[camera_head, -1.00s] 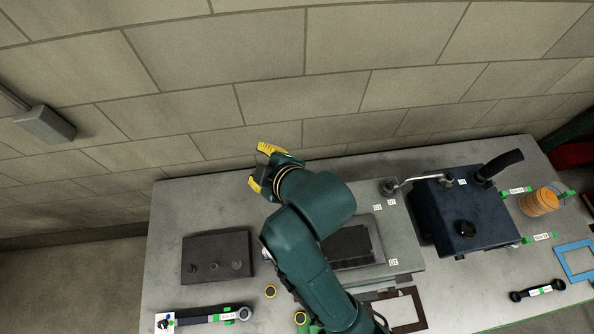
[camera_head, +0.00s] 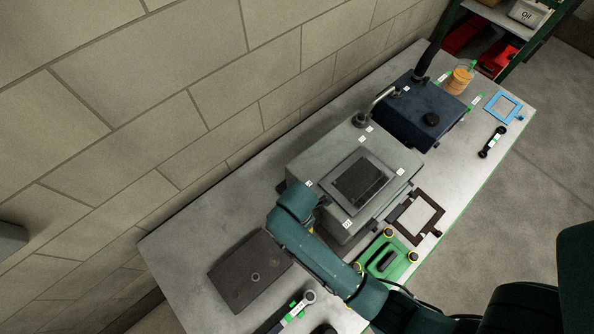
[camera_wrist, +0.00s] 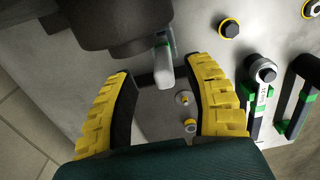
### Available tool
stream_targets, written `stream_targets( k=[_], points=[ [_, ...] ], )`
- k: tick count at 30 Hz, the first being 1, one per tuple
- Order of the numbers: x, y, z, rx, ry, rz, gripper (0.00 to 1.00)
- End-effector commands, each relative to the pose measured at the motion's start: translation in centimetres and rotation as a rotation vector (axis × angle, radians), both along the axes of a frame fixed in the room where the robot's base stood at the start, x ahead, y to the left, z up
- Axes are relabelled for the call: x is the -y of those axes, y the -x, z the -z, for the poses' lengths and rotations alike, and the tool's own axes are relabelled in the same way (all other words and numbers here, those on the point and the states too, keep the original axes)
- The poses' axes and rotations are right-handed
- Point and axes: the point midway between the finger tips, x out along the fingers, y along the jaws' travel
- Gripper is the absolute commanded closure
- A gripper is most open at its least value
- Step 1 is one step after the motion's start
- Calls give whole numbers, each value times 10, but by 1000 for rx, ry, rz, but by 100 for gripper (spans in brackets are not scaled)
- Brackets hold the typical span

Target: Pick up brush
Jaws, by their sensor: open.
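I cannot make out the brush for certain in either view. My gripper (camera_wrist: 165,95) is open in the wrist view, its two yellow-and-black fingers well apart. Between and beyond the fingertips, a pale rounded bar (camera_wrist: 163,68) with a green piece beside it points down the picture; I cannot tell whether it is part of the brush. A dark rounded body (camera_wrist: 115,22) hides what is behind it at the top. Nothing visible is gripped. In the head view my arm hides the gripper.
A dark plate (camera_head: 238,270) with a stud lies front left, near a ratchet-like tool (camera_head: 295,310). A grey housing (camera_head: 300,165) and a blue box (camera_head: 415,105) fill the middle and back. A green plate (camera_head: 385,262) and dark frame (camera_head: 432,203) lie along the right edge.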

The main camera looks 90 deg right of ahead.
Motion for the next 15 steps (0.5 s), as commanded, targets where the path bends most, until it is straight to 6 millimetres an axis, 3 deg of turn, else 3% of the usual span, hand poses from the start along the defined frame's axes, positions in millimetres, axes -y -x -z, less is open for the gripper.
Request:
stream_targets(
  k=[7, 15],
  points=[
    [-6, -2, 41, -2, -2, 0, 48],
    [-6, -2, 49, 0, 0, 0, 48]
  ],
)
